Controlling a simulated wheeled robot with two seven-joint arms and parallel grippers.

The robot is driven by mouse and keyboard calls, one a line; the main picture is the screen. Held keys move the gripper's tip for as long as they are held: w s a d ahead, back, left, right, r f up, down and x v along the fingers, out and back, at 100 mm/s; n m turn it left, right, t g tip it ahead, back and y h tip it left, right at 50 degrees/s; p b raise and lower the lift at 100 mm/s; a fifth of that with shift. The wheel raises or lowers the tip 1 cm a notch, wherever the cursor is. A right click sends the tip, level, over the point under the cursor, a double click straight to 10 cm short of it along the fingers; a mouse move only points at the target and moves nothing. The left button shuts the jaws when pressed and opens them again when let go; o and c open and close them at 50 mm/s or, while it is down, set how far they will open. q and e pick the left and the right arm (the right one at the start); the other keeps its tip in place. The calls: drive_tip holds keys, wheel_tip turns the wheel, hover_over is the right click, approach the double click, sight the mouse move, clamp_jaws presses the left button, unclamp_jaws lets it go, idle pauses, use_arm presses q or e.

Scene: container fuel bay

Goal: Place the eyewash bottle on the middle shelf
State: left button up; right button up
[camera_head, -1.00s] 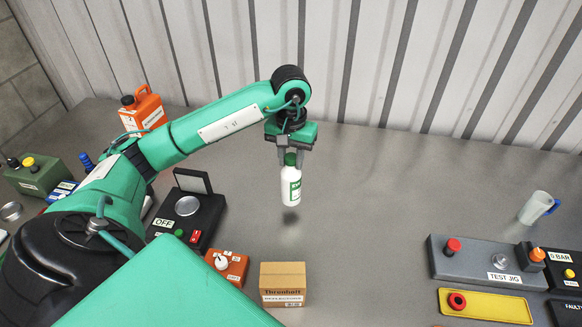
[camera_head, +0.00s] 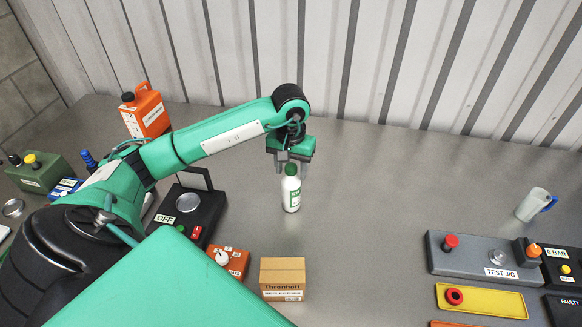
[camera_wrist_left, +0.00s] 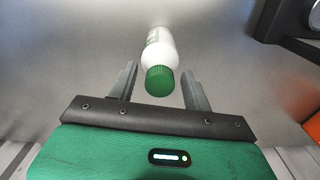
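The eyewash bottle (camera_head: 291,192), white with a green cap and green label, stands upright on the grey bench in the head view. It also shows in the left wrist view (camera_wrist_left: 160,52), cap towards the camera. My left gripper (camera_head: 293,165) is just above and behind the bottle. Its fingers (camera_wrist_left: 160,78) are spread, with a gap on each side of the green cap, so it is open and holds nothing. No shelf shows in these frames. My right gripper is not in view.
A cardboard box (camera_head: 282,278) and an orange switch box (camera_head: 229,262) stand in front. A black scale-like device (camera_head: 187,217) and an orange canister (camera_head: 146,112) are left. The bench between is clear.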

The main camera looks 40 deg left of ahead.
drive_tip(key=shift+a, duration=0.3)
use_arm(q)
drive_tip(key=shift+r, duration=0.15)
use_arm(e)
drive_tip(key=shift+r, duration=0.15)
use_arm(q)
drive_tip(key=shift+r, duration=0.1)
wheel_tip(320, 180, up, 10)
drive_tip(key=b, duration=0.3)
drive_tip(key=shift+r, duration=0.85)
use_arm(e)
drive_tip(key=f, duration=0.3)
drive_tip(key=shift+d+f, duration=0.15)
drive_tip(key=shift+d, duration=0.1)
